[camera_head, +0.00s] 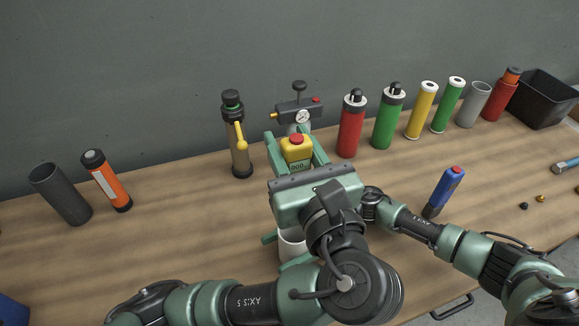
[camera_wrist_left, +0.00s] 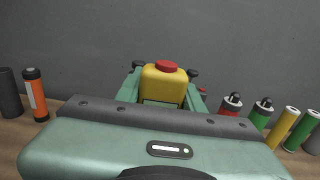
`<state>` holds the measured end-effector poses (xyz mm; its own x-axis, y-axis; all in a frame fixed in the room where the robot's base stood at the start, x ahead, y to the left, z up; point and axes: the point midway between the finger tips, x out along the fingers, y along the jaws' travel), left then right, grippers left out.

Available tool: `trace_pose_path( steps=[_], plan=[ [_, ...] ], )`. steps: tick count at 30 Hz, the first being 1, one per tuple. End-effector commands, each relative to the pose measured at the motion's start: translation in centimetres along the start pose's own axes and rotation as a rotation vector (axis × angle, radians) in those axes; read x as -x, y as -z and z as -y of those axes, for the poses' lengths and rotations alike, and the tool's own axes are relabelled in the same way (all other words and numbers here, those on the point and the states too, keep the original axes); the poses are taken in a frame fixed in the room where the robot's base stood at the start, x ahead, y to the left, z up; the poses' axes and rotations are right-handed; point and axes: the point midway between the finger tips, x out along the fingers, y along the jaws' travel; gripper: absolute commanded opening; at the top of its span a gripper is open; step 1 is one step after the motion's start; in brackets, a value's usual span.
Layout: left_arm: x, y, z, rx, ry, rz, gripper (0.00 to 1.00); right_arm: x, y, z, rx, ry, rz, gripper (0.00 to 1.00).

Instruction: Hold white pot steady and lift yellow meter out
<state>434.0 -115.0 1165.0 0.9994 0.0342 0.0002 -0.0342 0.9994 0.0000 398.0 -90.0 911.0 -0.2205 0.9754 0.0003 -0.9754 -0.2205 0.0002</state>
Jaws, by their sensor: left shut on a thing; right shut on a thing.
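The yellow meter (camera_head: 296,148) has a red cap and a small display. My left gripper (camera_head: 291,157) is shut on it, with one green finger on each side. The meter also shows between the fingers in the left wrist view (camera_wrist_left: 164,87). The white pot (camera_head: 291,246) stands lower, on the table, mostly hidden behind my left gripper and wrist. My right gripper (camera_head: 284,251) is shut on the pot, its green fingers partly showing around it. My left gripper's body hides the meter's lower end, so I cannot tell whether it is clear of the pot.
A pump-like bottle (camera_head: 236,140) and a gauge device (camera_head: 299,115) stand behind. Red (camera_head: 351,127), green and yellow cylinders line the back right, near a black bin (camera_head: 540,99). A blue tool (camera_head: 445,190) stands right. Orange (camera_head: 107,182) and dark (camera_head: 61,194) cylinders stand left.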

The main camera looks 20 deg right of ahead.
Motion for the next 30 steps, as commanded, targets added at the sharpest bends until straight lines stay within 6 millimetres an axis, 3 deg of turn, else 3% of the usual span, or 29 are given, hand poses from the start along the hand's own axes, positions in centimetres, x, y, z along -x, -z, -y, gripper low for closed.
trace_pose_path(
  steps=[4, 13, 14, 16, 26, 30],
  plan=[
    [0.0, -1.2, 0.0, 0.002, 0.001, 0.0, 0.0, 0.0, 0.0, 0.0, 0.0, 0.0, 0.0, 0.15],
    [0.0, -1.4, 0.0, 0.0, 0.0, 0.0, 0.0, 0.0, 0.0, 0.0, 0.0, 0.0, 0.0, 0.15],
    [0.0, -1.4, 0.0, 0.0, 0.0, 0.0, 0.0, 0.0, 0.0, 0.0, 0.0, 0.0, 0.0, 0.66],
    [0.0, -1.4, 0.0, 0.0, 0.0, 0.0, 0.0, 0.0, 0.0, 0.0, 0.0, 0.0, 0.0, 0.83],
    [0.0, -1.4, 0.0, 0.0, 0.0, 0.0, 0.0, 0.1, 0.0, 0.0, 0.0, 0.0, 0.0, 0.83],
    [0.0, -1.4, 0.0, 0.0, 0.0, 0.0, 0.0, 1.6, 0.1, 0.1, -0.001, 0.003, -0.003, 0.83]
  ],
)
